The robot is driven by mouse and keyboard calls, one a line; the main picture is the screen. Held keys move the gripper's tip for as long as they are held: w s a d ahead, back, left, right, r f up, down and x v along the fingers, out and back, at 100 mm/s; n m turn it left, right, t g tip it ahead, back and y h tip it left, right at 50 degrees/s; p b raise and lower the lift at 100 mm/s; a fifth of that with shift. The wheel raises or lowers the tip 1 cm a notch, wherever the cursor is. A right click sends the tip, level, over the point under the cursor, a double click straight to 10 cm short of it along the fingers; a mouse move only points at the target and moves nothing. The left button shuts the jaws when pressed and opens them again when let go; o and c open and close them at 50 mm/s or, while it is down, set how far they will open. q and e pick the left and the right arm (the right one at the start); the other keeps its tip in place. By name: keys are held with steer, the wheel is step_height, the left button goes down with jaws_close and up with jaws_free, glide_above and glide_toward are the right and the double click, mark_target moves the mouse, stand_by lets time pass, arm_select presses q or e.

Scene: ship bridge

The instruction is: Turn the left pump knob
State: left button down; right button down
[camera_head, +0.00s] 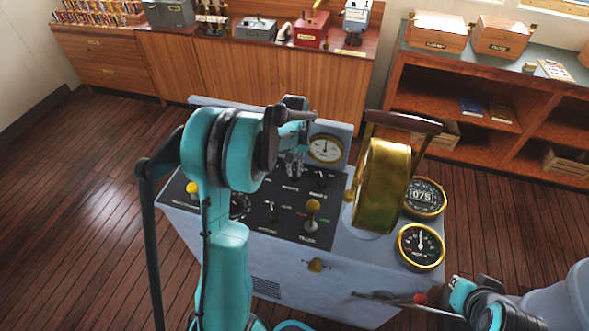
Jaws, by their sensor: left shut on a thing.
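The console (330,265) stands in the middle with a black control panel (285,222) on top. My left gripper (294,172) points down at the panel's back part, just below the upright gauge, and is shut on the left pump knob. The gripper's fingers and my arm hide nearly all of that knob, so its angle cannot be told. The right pump knob (321,178) shows just right of the fingers, apart from them. My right gripper (388,297) is low at the right, in front of the console and far from the knobs; its opening is unclear.
A large brass telegraph (383,185) with a dark handle rises right of the panel. A round gauge (325,149) stands behind the knobs. Two brass-rimmed dials sit at right. Wooden cabinets line the back.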

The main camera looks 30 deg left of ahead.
mark_target(294, 171)
arm_select(q)
steer(key=shift+n, duration=1.1)
steer(key=c, duration=1.6)
jaws_free()
step_height(294, 171, up, 12)
steer(key=shift+r, duration=0.1)
